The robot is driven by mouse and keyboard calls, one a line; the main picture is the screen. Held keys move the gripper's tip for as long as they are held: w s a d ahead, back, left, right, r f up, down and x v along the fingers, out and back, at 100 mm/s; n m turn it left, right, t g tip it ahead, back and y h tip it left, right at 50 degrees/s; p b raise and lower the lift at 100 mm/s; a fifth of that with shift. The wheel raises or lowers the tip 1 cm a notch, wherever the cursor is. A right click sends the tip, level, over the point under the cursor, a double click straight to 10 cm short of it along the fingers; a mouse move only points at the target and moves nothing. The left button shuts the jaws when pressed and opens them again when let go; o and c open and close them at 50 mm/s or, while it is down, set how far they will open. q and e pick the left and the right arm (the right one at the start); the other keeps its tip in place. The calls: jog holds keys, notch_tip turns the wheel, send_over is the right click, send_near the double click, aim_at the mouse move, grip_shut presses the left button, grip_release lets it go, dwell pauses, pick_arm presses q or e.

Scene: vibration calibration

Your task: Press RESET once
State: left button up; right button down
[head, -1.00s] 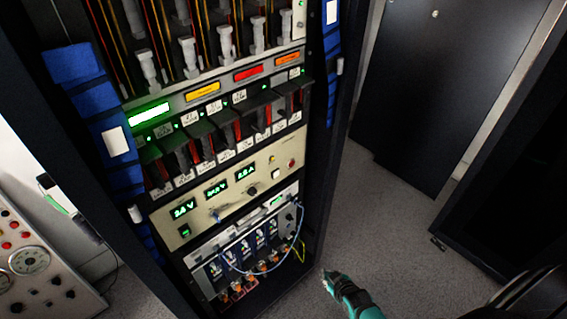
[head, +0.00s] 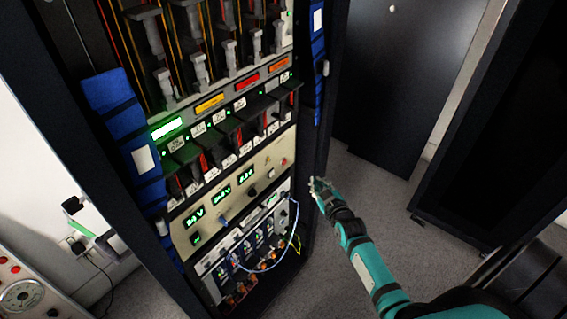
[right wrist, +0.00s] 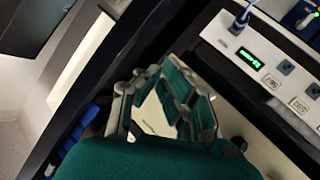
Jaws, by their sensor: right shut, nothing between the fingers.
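I cannot read a RESET label in either view. The beige power panel (head: 235,192) in the rack has green number displays, a dark knob, a pale square button (head: 271,174) and a red button (head: 284,162) near its right end. My right gripper (head: 317,186) is shut and empty, just right of the rack's front edge, apart from both buttons in the head picture. In the right wrist view its fingers (right wrist: 170,92) are together, and a pale panel (right wrist: 245,55) with a green display, sockets and small labels lies beyond them. My left gripper is not in view.
The rack (head: 313,150) has a dark upright beside the panel, close to my right gripper. Below the panel is a module with looped blue and yellow cables (head: 262,268). Blue padded strips (head: 125,120) line the rack's left side. Grey floor (head: 370,205) is open to the right.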

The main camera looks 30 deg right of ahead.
aim_at(284, 162)
jog(key=w+a+b, duration=0.3)
jog(key=w, duration=0.5)
jog(key=shift+a, duration=0.2)
jog(key=shift+w, duration=0.2)
dwell(1.4)
jog(key=shift+w+a, duration=0.2)
jog(key=shift+w, duration=0.05)
